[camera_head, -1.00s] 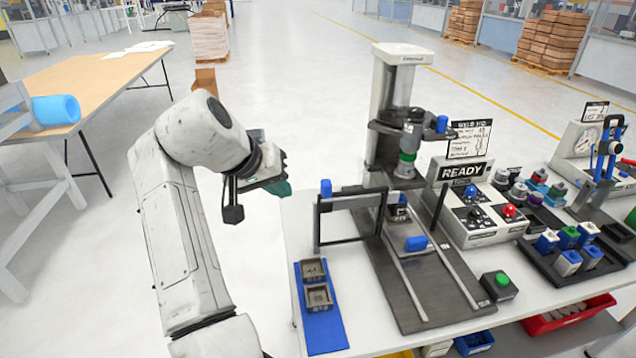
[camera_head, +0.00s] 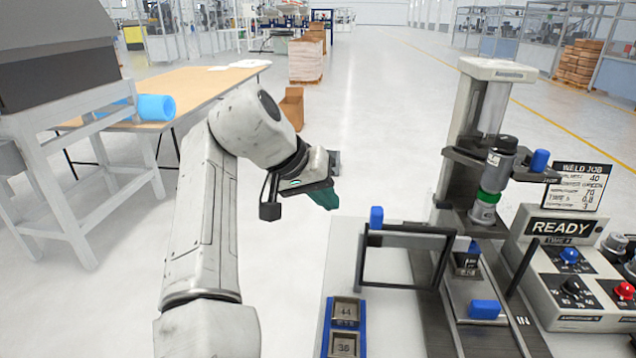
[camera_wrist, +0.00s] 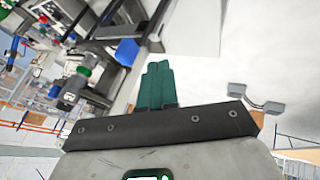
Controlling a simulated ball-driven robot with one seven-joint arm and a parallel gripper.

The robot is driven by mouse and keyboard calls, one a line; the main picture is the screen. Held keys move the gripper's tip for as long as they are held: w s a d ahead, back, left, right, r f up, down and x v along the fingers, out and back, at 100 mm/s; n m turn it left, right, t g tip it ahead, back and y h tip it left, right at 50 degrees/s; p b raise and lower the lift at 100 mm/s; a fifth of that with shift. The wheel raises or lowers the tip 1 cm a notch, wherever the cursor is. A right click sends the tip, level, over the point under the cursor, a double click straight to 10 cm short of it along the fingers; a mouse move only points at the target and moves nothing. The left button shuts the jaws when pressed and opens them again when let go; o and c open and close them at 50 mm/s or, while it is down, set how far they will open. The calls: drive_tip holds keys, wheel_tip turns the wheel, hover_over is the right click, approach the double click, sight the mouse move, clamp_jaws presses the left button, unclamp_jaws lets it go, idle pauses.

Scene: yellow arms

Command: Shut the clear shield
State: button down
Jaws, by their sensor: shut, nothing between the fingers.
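The clear shield (camera_head: 405,233) is a see-through panel in a black frame, standing upright at the left front of the welding press (camera_head: 482,140). A blue knob (camera_head: 376,218) sits at its upper left corner. My gripper (camera_head: 326,199) is left of the shield, apart from it, in the air beyond the bench's left edge. Its green fingers are together and empty, as the wrist view (camera_wrist: 156,85) also shows. A blue knob or block (camera_wrist: 127,52) is just past the fingertips there; I cannot tell which one.
A slide with a blue handle (camera_head: 485,309) lies right of the shield. A blue tray (camera_head: 328,338) with dark square parts is at the front left. The READY control box (camera_head: 562,255) stands at right. Floor is free behind my gripper.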

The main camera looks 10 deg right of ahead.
drive_tip(key=d+f+p, duration=0.1)
drive_tip(key=d+f, duration=0.2)
drive_tip(key=d, duration=0.2)
drive_tip(key=shift+s+d, duration=0.2)
drive_tip(key=shift+d, duration=0.2)
drive_tip(key=s+d+p, duration=0.2)
drive_tip(key=d+p, duration=0.1)
drive_tip(key=d, duration=0.5)
drive_tip(key=s+d+p, duration=0.2)
drive_tip(key=s+d, duration=0.1)
drive_tip(key=d, duration=0.6)
drive_tip(key=shift+d+p, duration=0.25)
drive_tip(key=shift+p, duration=0.15)
